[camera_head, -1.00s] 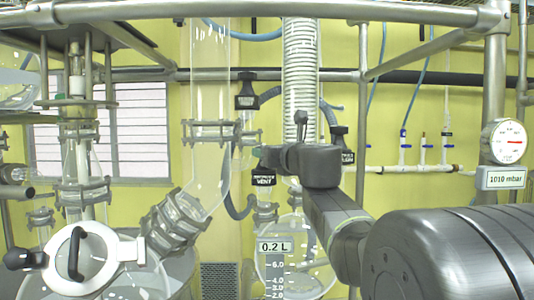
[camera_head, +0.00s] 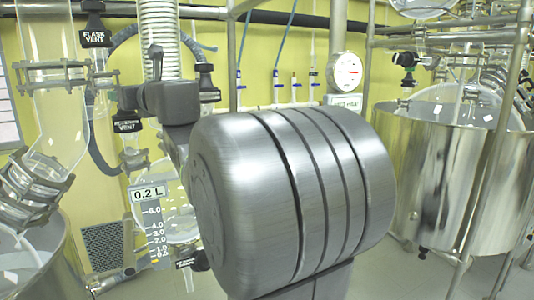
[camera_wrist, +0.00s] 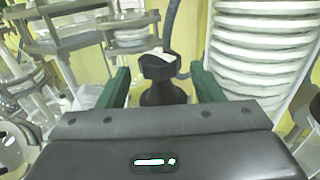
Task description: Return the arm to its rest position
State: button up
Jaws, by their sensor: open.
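My arm (camera_head: 280,190) fills the middle of the head view, with its large grey rounded link close to the camera. Its dark wrist end (camera_head: 172,101) is beside the white ribbed column. In the wrist view my gripper (camera_wrist: 160,70) has its two green fingers spread apart. A black valve knob (camera_wrist: 160,68) with a pale top shows between the fingers. I cannot tell its distance from them, and they are not closed on it. The fingers cannot be made out in the head view.
Left of the arm are glass tubing (camera_head: 55,110), the ribbed column (camera_head: 159,40), a "FLASK VENT" valve (camera_head: 95,33) and the 0.2 L receiver (camera_head: 180,215). A gauge (camera_head: 344,71) hangs behind. A large steel vessel (camera_head: 430,175) with frame poles stands at right.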

jog(key=x, duration=0.4)
jog(key=shift+w+a, duration=0.2)
jog(key=shift+a, duration=0.15)
jog(key=shift+t, duration=0.3)
jog(key=shift+s+d+m+t+h, duration=0.2)
jog(key=shift+m+t+h, duration=0.2)
jog(key=shift+m+h, duration=0.2)
jog(key=shift+w+a, duration=0.1)
jog(key=shift+w, duration=0.05)
jog(key=shift+t, duration=0.3)
jog(key=shift+g, duration=0.4)
